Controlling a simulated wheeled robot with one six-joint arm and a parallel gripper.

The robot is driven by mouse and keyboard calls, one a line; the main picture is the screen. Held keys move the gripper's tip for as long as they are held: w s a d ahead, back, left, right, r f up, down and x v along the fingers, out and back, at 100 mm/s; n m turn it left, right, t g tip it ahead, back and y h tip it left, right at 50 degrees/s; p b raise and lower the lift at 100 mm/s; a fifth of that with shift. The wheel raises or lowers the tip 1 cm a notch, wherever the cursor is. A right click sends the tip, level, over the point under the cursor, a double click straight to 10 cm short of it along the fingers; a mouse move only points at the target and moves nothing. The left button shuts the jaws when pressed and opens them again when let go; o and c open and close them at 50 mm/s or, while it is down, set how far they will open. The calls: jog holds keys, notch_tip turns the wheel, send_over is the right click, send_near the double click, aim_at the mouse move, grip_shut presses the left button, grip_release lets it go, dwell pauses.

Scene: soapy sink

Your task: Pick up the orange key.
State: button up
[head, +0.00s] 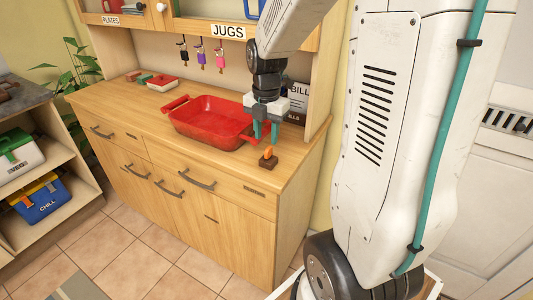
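A small orange piece (269,154) stands up from a brown block (268,162) near the counter's front right edge. It may be the orange key, but it is too small to make out a key shape. My gripper (265,138) points down just above and behind this block, with its two teal fingers apart. I see nothing between the fingers, and they appear clear of the orange piece. Three keys hang on hooks at the back panel: a black one (183,52), a purple one (201,57) and a pink one (220,58).
A red tub (205,122) with handles sits on the wooden counter (130,98), close to the left of my gripper. A small red dish (161,83) lies farther left. A dark sign (297,100) leans behind my gripper. The counter's front left is clear.

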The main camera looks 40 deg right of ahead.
aim_at(268, 148)
jog(key=f, duration=0.5)
jog(key=shift+s+d+f, duration=0.15)
jog(key=shift+d+f, duration=0.05)
jog(key=shift+f, duration=0.15)
grip_shut()
